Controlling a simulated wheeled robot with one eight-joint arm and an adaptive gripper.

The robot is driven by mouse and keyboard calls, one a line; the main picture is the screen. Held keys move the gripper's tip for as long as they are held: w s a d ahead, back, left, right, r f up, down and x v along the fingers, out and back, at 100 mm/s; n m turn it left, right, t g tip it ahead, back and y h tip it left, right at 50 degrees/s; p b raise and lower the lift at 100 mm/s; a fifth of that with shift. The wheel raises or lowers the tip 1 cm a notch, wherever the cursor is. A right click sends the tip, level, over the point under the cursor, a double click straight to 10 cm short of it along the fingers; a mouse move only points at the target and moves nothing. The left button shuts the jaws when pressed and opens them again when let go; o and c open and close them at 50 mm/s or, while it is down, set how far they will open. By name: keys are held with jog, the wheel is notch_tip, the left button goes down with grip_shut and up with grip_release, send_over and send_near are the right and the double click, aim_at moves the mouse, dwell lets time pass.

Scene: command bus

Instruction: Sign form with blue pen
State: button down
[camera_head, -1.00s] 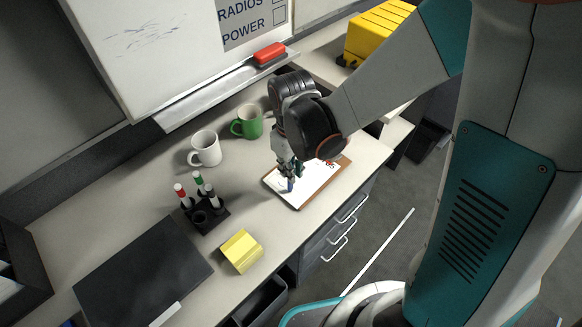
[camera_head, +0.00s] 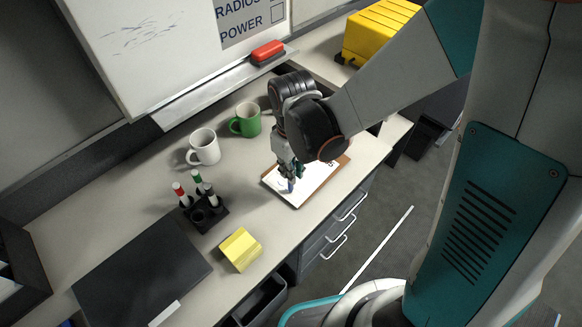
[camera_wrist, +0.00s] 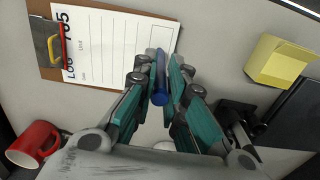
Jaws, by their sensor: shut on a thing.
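My gripper (camera_head: 291,171) is shut on the blue pen (camera_wrist: 160,88), which points down between the fingers. In the wrist view the gripper (camera_wrist: 162,75) and pen are over the end of the form away from the clip. The form (camera_wrist: 110,48) is a white ruled sheet on a brown clipboard (camera_wrist: 48,74) with a metal clip. In the head view the form (camera_head: 306,186) lies on the desk below my gripper, partly hidden by it. The pen (camera_head: 291,186) shows there as a small blue tip at the paper. I cannot tell whether the tip touches the paper.
A black pen holder (camera_head: 207,215) with several markers stands left of the clipboard. Yellow notes (camera_head: 240,249) lie in front. A white mug (camera_head: 204,147) and a green mug (camera_head: 246,119) stand behind. A red mug (camera_wrist: 33,144) shows in the wrist view.

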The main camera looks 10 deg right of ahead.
jog(key=shift+s, duration=0.25)
dwell(0.3)
notch_tip(320, 180, up, 5)
jog(key=p, duration=0.3)
jog(key=shift+p, duration=0.4)
jog(key=shift+w+d, duration=0.1)
dwell(0.3)
